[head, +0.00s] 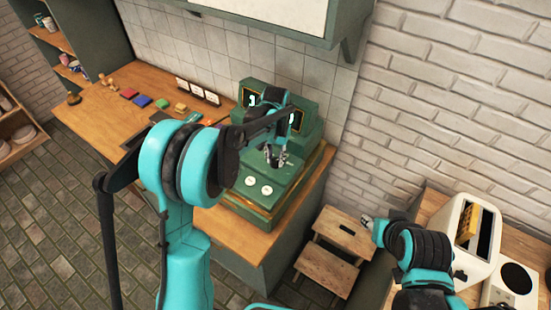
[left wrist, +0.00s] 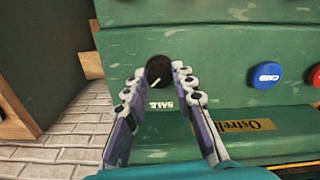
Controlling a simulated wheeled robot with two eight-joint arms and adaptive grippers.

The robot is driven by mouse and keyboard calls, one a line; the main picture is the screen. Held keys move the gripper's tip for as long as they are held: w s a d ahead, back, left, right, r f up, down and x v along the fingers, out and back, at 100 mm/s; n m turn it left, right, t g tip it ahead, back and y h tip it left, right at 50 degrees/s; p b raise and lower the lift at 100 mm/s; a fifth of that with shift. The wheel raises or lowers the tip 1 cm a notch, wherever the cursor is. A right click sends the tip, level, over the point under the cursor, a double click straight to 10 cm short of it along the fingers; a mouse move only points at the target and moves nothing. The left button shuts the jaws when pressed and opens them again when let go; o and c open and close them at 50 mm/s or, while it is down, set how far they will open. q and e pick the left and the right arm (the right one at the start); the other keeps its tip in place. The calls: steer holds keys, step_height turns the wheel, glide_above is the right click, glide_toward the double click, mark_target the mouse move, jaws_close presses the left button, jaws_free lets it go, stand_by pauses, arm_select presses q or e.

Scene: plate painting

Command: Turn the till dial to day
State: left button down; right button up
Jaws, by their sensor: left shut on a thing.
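The green till (head: 262,205) stands at the right end of the wooden counter, with a display at its top and pale round buttons low on its front. In the left wrist view, its black dial (left wrist: 158,69) has a light pointer mark, with a label reading SALE (left wrist: 160,104) beside it. I see no day label. My left gripper (head: 275,160) is at the till and hides the dial in the head view. Its two fingers (left wrist: 163,78) are shut on the dial, one on each side. My right gripper (head: 368,222) is away from the till, small and partly hidden by its arm.
On the till, a blue CARD button (left wrist: 265,75) and a red button (left wrist: 315,75) sit right of the dial. Colored blocks (head: 144,100) lie on the counter (head: 90,125). A wooden step stool (head: 325,270) and a cream toaster (head: 470,240) stand to the right.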

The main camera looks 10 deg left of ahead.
mark_target(275, 160)
stand_by(0.3)
arm_select(q)
steer(key=c, duration=1.3)
jaws_free()
steer(key=shift+o, duration=0.2)
step_height(275, 160, up, 12)
